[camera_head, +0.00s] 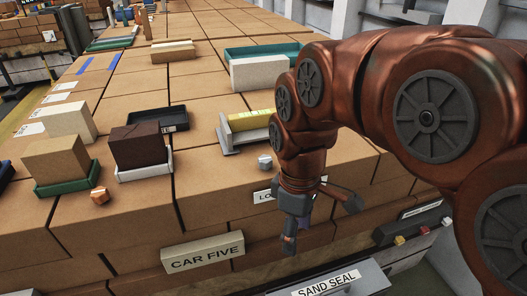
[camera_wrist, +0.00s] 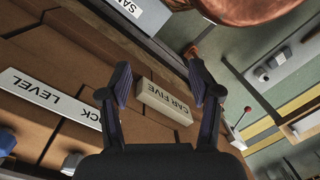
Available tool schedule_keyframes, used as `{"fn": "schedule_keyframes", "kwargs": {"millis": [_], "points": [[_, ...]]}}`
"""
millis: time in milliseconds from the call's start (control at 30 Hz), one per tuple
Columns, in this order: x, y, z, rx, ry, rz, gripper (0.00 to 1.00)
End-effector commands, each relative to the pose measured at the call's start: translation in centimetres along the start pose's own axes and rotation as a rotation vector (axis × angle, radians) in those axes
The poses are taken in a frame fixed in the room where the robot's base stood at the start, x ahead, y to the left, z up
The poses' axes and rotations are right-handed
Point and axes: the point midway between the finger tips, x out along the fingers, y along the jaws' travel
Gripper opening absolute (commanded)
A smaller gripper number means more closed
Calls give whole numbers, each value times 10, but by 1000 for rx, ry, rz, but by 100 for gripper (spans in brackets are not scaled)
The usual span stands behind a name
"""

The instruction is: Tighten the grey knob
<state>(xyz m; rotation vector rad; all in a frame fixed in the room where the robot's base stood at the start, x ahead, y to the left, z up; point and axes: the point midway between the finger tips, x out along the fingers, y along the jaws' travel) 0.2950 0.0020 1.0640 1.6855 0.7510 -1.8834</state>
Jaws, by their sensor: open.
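A small faceted grey knob (camera_head: 265,162) sits on the brown brick top in the head view, just behind a white label reading "LO...". In the wrist view a pale grey knob (camera_wrist: 72,162) shows at the lower left, next to the "LOCK LEVEL" label (camera_wrist: 48,97); it looks like the same one. My gripper (camera_head: 305,222) hangs past the front edge of the bricks, to the right of and nearer than the grey knob.
A "CAR FIVE" block (camera_head: 202,251) is at the front edge. An orange knob (camera_head: 99,196) lies to the left. Bricks in trays, such as the dark brick (camera_head: 138,145), stand on the top. A "SAND SEAL" panel (camera_head: 325,285) is below my gripper. Bare brick surface surrounds the grey knob.

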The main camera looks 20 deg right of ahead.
Motion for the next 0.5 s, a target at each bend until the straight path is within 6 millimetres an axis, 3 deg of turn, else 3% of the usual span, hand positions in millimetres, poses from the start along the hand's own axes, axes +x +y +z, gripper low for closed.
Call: {"fn": "schedule_keyframes", "kwargs": {"millis": [200,500], "points": [[-38,33,-37,-364,19,24,63],[-80,76,-83,-854,27,59,63]]}}
